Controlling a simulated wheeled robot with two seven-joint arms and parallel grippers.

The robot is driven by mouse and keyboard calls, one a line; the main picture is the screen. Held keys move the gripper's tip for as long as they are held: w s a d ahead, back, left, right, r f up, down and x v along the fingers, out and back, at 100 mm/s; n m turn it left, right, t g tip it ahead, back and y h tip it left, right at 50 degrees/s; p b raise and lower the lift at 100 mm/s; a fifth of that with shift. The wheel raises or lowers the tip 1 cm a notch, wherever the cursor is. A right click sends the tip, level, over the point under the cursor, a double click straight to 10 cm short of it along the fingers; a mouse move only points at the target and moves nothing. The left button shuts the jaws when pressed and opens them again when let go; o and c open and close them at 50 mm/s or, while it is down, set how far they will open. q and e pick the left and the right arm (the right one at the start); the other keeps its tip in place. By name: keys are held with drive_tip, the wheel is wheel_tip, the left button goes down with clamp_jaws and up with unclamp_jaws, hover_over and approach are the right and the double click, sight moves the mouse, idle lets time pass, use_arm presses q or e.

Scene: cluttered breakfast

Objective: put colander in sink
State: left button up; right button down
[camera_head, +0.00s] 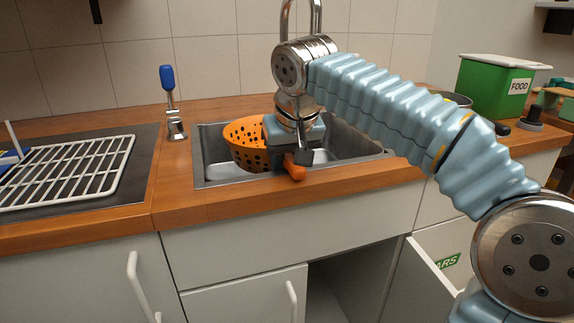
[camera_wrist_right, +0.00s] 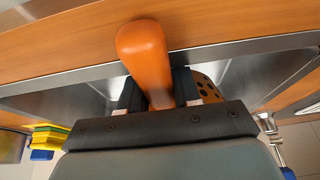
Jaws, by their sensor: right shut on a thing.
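The orange colander (camera_head: 245,142) with dark holes is inside the metal sink (camera_head: 199,160), towards its left side, in the head view. My right gripper (camera_head: 292,158) points down over the sink's front rim and is shut on the colander's orange handle. In the right wrist view the handle (camera_wrist_right: 143,55) sticks out between the gripper's fingers (camera_wrist_right: 155,92), and a bit of the perforated bowl (camera_wrist_right: 203,82) shows behind. The wrist hides part of the bowl, so I cannot tell whether it touches the sink floor. My left gripper is not in view.
A white wire rack (camera_head: 70,172) lies on a dark surface at left. A green FOOD box (camera_head: 492,88) stands at right. Below, a drawer (camera_head: 437,265) is pulled out. The faucet (camera_head: 316,15) rises behind my right arm.

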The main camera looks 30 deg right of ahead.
drive_tip(key=shift+f, duration=0.1)
drive_tip(key=c, duration=0.8)
unclamp_jaws()
drive_tip(key=shift+s+r, duration=0.1)
drive_tip(key=shift+r, duration=0.35)
drive_tip(key=p+v, duration=0.3)
drive_tip(key=v, duration=0.7)
drive_tip(key=shift+r, duration=0.15)
drive_tip(key=shift+s+r, duration=0.3)
drive_tip(key=shift+r, duration=0.2)
